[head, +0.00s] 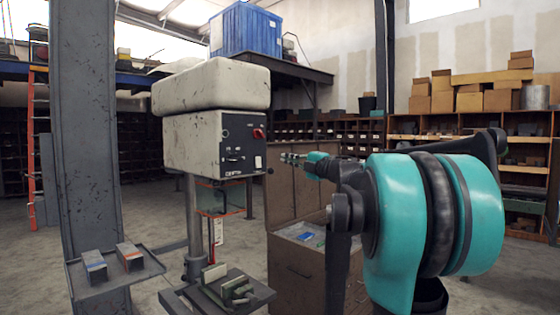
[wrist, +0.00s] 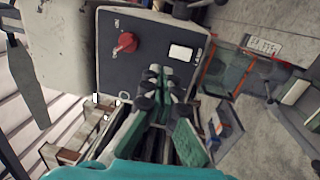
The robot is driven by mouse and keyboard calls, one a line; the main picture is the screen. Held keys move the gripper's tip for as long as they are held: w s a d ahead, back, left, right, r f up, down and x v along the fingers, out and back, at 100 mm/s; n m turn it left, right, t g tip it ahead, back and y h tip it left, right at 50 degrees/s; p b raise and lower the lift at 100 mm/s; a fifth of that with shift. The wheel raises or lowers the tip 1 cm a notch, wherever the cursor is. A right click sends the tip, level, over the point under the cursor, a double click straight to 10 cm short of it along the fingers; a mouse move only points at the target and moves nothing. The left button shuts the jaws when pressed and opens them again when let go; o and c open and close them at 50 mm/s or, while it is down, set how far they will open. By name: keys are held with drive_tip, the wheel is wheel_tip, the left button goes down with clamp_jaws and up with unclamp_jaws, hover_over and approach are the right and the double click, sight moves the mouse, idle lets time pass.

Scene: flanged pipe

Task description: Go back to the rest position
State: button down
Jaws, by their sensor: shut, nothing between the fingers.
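My gripper (head: 288,158) is held out in mid-air to the left of my teal arm, at the height of the lower part of the drill press head (head: 205,142). In the wrist view, its fingertips (wrist: 160,73) are close together with nothing between them. They appear in front of the machine's dark control panel (wrist: 128,48), which has a red knob (wrist: 125,42) and a white label. In the head view a gap shows between the gripper tips and the machine. No flanged pipe can be made out.
A grey tray (head: 110,285) with two blocks (head: 130,257) is at the lower left by a steel column (head: 85,130). The press table (head: 258,288) holds a vise. A brown cabinet (head: 290,262) stands below my gripper. Shelves with boxes (head: 442,98) line the back.

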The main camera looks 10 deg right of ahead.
drive_tip(key=shift+s+d+r, duration=0.1)
drive_tip(key=shift+s+d, duration=0.3)
drive_tip(key=shift+s, duration=0.2)
drive_tip(key=shift+w, duration=0.1)
drive_tip(key=d+f+m+t+h, duration=0.4)
drive_tip(key=d+f+m+h, duration=0.45)
drive_tip(key=m+h, duration=0.35)
drive_tip(key=s+d+f+m+g+h, duration=0.1)
drive_tip(key=s+f+m+g+h, duration=0.2)
drive_tip(key=f, duration=0.5)
drive_tip(key=s+d+f+m+g+h, duration=0.1)
drive_tip(key=s+d+f+m, duration=0.1)
drive_tip(key=s+f+m, duration=0.35)
drive_tip(key=s+a+f+m+g+y, duration=0.1)
drive_tip(key=s+a+f+g, duration=0.2)
drive_tip(key=s+f, duration=0.5)
drive_tip(key=s+a+f+m+g+y, duration=0.2)
drive_tip(key=s+a+f+g, duration=0.2)
drive_tip(key=s+f, duration=0.4)
drive_tip(key=s+a+f+m+g+y, duration=0.1)
drive_tip(key=s+a+f+g, duration=0.3)
drive_tip(key=s+f, duration=0.5)
wheel_tip(320, 180, down, 7)
drive_tip(key=shift+a+f+m+y, duration=0.1)
drive_tip(key=shift+a+m+y, duration=0.2)
drive_tip(key=shift+a+m, duration=0.05)
drive_tip(key=shift+s, duration=0.1)
